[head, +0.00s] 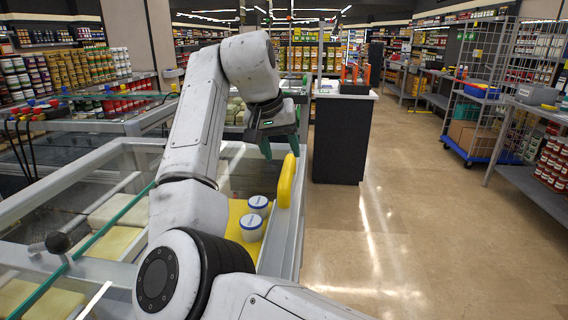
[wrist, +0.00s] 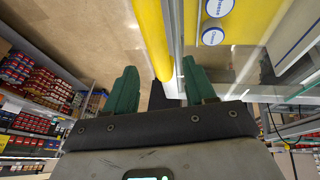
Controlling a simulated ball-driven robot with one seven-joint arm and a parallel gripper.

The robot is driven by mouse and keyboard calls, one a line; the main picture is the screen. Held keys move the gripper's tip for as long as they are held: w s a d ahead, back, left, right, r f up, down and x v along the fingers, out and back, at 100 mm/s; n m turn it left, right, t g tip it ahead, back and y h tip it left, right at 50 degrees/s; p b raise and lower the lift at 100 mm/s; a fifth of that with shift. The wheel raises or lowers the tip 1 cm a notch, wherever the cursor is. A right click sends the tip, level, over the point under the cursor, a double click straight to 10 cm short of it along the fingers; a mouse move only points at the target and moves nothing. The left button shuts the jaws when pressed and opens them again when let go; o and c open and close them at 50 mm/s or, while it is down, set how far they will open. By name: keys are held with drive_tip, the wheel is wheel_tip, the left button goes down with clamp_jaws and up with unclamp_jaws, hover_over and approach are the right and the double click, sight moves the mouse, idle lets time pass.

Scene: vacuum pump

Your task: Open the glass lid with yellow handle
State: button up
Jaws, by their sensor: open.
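The yellow handle (head: 286,180) stands up along the right edge of a chest freezer's glass lid (head: 237,172) in the head view. In the wrist view the yellow handle (wrist: 152,40) runs down from the top edge to between my finger tips, and the glass (wrist: 238,62) lies to its right. My gripper (head: 281,150) has green fingers and is open, just above the far end of the handle. In the wrist view my gripper (wrist: 160,80) has one finger on each side of the handle line. I cannot tell whether they touch it.
Two white tubs with blue lids (head: 258,205) sit in the freezer on a yellow surface. A dark counter (head: 342,135) stands beyond on the right. The tiled floor (head: 400,230) to the right is clear. Shelves and a blue cart (head: 480,155) stand farther right.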

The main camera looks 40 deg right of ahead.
sight(287, 164)
drive_tip(key=shift+x, duration=2.5)
drive_tip(key=shift+c, duration=0.5)
clamp_jaws()
